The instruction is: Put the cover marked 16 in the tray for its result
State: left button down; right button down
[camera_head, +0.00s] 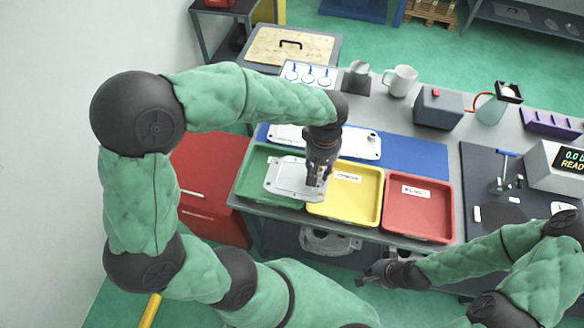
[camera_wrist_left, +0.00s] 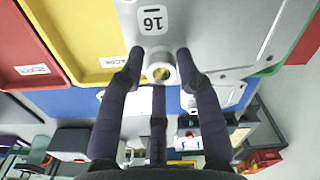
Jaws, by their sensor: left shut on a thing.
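My left gripper (camera_head: 319,180) is shut on the grey metal cover marked 16 (camera_head: 287,177). In the left wrist view its fingers (camera_wrist_left: 160,70) close around a round boss on the cover (camera_wrist_left: 205,30), beside the printed 16. In the head view the cover hangs over the green tray (camera_head: 248,182), its right end near the yellow tray. The yellow tray (camera_head: 372,199) and the red tray (camera_head: 418,222) stand to the right; their labels are too small to read. My right gripper (camera_head: 368,277) is low in front of the bench, its fingers unclear.
Another metal cover (camera_head: 368,146) lies on the blue mat (camera_head: 425,157) behind the trays. A mug (camera_head: 401,80), a grey box (camera_head: 438,107) and a bottle (camera_head: 490,109) stand at the back. A display device (camera_head: 555,168) is at the right. A casting (camera_head: 325,241) sits below the bench top.

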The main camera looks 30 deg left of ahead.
aim_at(294, 163)
pick_arm(q)
jog(key=a+f, duration=0.2)
jog(key=w+a+f+b, duration=0.1)
jog(key=a+f, duration=0.1)
jog(key=a, duration=0.1)
jog(key=a+f+b, duration=0.1)
jog(key=a+f, duration=0.1)
jog(key=a, duration=0.1)
jog(key=shift+w+f, duration=0.25)
jog(key=shift+a+f, duration=0.4)
jog(key=shift+f, duration=0.15)
jog(key=shift+w+a+f+b, duration=0.15)
jog(key=shift+f+b, duration=0.55)
jog(key=shift+f, duration=0.95)
jog(key=shift+f, duration=0.15)
jog(key=c, duration=0.9)
grip_release()
jog(key=shift+o, duration=0.2)
